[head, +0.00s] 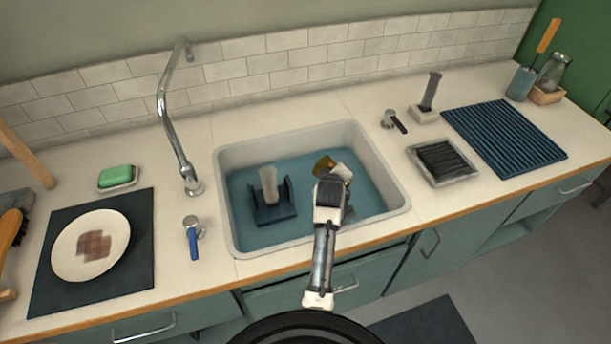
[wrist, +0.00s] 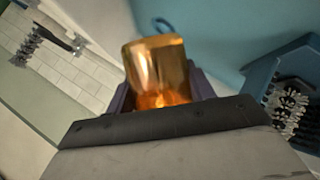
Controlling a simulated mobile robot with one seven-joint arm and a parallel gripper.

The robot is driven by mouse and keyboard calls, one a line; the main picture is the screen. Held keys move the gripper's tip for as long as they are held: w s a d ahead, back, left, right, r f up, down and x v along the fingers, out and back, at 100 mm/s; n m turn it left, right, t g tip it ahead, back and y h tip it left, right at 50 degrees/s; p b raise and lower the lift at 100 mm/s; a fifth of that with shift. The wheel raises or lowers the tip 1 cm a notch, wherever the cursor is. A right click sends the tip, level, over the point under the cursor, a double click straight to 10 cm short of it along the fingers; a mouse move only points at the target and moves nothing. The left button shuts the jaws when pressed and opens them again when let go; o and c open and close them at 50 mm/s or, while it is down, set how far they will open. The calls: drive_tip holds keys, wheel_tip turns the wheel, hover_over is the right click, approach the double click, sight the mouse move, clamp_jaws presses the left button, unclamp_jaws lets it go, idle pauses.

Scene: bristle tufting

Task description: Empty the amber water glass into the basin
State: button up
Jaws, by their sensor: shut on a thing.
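The amber water glass (head: 323,165) is over the right part of the basin (head: 230,160), partly hidden by my arm in the head view. My gripper (head: 335,172) is shut on the glass. In the wrist view the amber glass (wrist: 158,62) stands out beyond the gripper (wrist: 160,100), between its dark fingers. The wrist view is strongly rolled, and the glass looks tilted in the head view. An orange glow shows low in the glass; I cannot tell whether that is water. No stream is visible. The basin's inside looks blue.
A blue holder (head: 275,212) with a pale upright piece (head: 269,183) stands in the basin's left part. A tall faucet (head: 178,140) rises at the basin's left. A plate (head: 90,245), a soap dish (head: 118,182) and a ribbed blue mat (head: 505,137) lie on the counter.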

drive_tip(key=shift+f+n+h+b, duration=0.2)
drive_tip(key=shift+n+h+b, duration=0.15)
drive_tip(key=shift+h, duration=0.15)
drive_tip(key=shift+r, duration=0.25)
drive_tip(key=shift+r+n+h+b, duration=0.4)
drive_tip(key=shift+r+n+h, duration=0.2)
drive_tip(key=shift+h, duration=0.3)
drive_tip(key=shift+a+r, duration=0.1)
drive_tip(key=shift+r+n, duration=0.1)
drive_tip(key=shift+n, duration=0.15)
drive_tip(key=shift+w+a+r+n+h+b, duration=0.2)
drive_tip(key=shift+a+r+n+h+b, duration=0.2)
drive_tip(key=shift+a+h+b, duration=0.35)
idle(0.4)
drive_tip(key=shift+a+r+n+h+p, duration=0.3)
drive_tip(key=shift+r+n+h+p, duration=0.35)
drive_tip(key=shift+h+p, duration=0.25)
idle(0.9)
